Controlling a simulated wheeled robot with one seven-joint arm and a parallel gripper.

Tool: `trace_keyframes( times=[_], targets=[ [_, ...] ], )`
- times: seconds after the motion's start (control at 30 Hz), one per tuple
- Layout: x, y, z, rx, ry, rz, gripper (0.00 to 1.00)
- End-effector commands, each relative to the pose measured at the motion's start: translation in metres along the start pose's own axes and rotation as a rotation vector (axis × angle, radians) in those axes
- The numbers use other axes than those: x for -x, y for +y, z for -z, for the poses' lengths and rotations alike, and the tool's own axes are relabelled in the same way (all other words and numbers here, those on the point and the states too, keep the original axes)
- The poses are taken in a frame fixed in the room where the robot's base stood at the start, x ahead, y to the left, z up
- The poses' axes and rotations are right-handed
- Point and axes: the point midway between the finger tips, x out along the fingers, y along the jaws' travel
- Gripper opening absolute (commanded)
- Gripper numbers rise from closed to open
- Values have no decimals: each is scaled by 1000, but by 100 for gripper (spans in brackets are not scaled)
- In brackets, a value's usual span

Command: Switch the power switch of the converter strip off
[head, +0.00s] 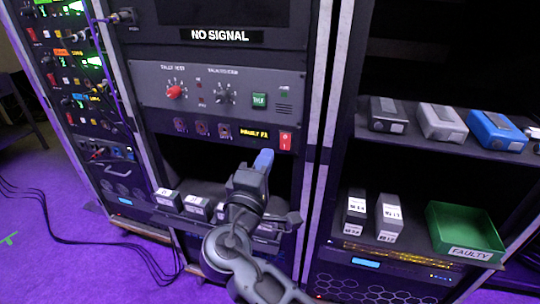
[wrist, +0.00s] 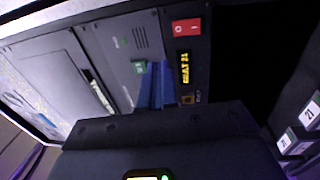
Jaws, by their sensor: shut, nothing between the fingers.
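The red power switch (head: 285,141) sits at the right end of a dark strip (head: 212,131) that has an amber text display. In the wrist view the switch (wrist: 187,28) shows a white O and a white I, but I cannot tell which side is pressed in. My gripper (head: 264,158) has its blue fingers together and empty. It is just below and left of the switch in the head view, apart from it. In the wrist view my fingers (wrist: 155,85) point toward the panel, left of the display (wrist: 185,67).
Above the strip is a grey panel with a red knob (head: 175,91) and a green button (head: 260,100). Below is an open bay with small labelled boxes (head: 167,197). On the right, shelves hold grey and blue boxes (head: 495,130) and a green FAULTY tray (head: 465,224). Cables lie on the left floor.

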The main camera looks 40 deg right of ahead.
Motion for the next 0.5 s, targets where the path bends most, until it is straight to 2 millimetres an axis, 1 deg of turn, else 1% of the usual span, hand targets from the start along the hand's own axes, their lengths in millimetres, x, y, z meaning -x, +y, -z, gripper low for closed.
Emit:
trace_keyframes(
  times=[0.03, 0.1, 0.2, 0.33, 0.5],
  targets=[
    [9, 0, 0, 0, 3, 0, 0],
    [19, 4, 0, 0, 3, -1, 0],
    [29, 6, 0, 0, 1, -1, 0],
    [35, 9, 0, 0, 0, 0, 0],
    [37, 9, 0, 0, -1, 0, 0]
  ],
)
